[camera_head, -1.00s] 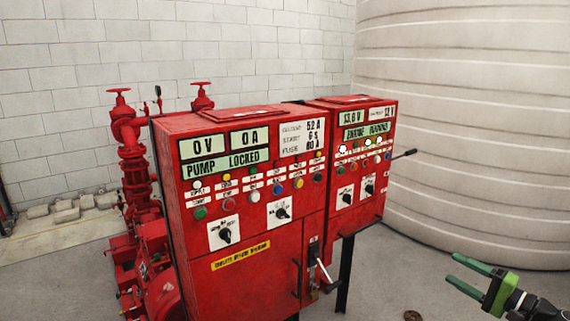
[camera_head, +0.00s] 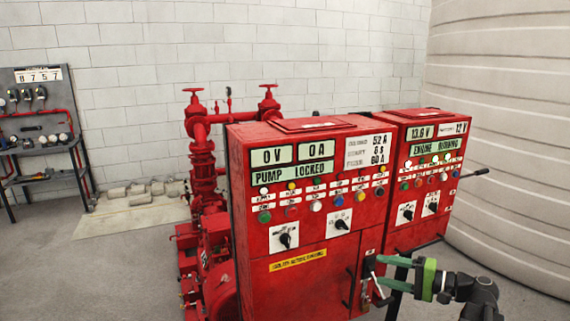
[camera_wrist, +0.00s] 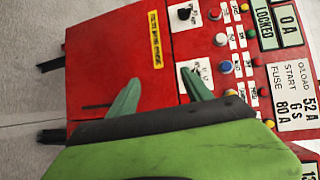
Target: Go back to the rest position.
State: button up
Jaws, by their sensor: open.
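My gripper (camera_head: 388,273) is at the lower right in the head view, in front of the lower part of the red control cabinets. Its green fingers are apart with nothing between them. In the wrist view the two green fingers (camera_wrist: 162,92) are spread, with the front of the red pump cabinet (camera_wrist: 115,60) beyond them, turned sideways. The pump cabinet also shows in the head view (camera_head: 290,275); its display reads "0 V", "0 A" and "PUMP LOCKED". I cannot tell the exact gap between fingers and cabinet.
The engine cabinet (camera_head: 422,195) stands to the right, with a lever (camera_head: 474,173) sticking out. Red pump pipes (camera_head: 203,170) stand at the left. A large pale tank (camera_head: 500,130) fills the right. A shelf (camera_head: 42,135) is far left. The floor (camera_head: 100,270) at lower left is clear.

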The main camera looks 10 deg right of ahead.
jog(key=a+f+n+g+h+p, duration=0.25)
jog(key=a+f+g, duration=0.25)
jog(key=a, duration=1)
jog(key=a+f+n+g+h+p, duration=0.1)
jog(key=a+f+n+g, duration=0.35)
jog(key=a, duration=1.05)
notch_tip(320, 180, down, 4)
jog(key=s+a+r+n+g+h+p, duration=0.1)
jog(key=s+g+h, duration=0.1)
jog(key=s+h, duration=0.15)
jog(key=d+f+h, duration=0.2)
jog(key=d+h, duration=0.3)
jog(key=d, duration=0.3)
jog(key=shift+w+d+f, duration=0.25)
jog(key=shift+d+f, duration=0.05)
jog(key=shift+f, duration=0.05)
jog(key=shift+t, duration=0.25)
jog(key=shift+c, duration=0.5)
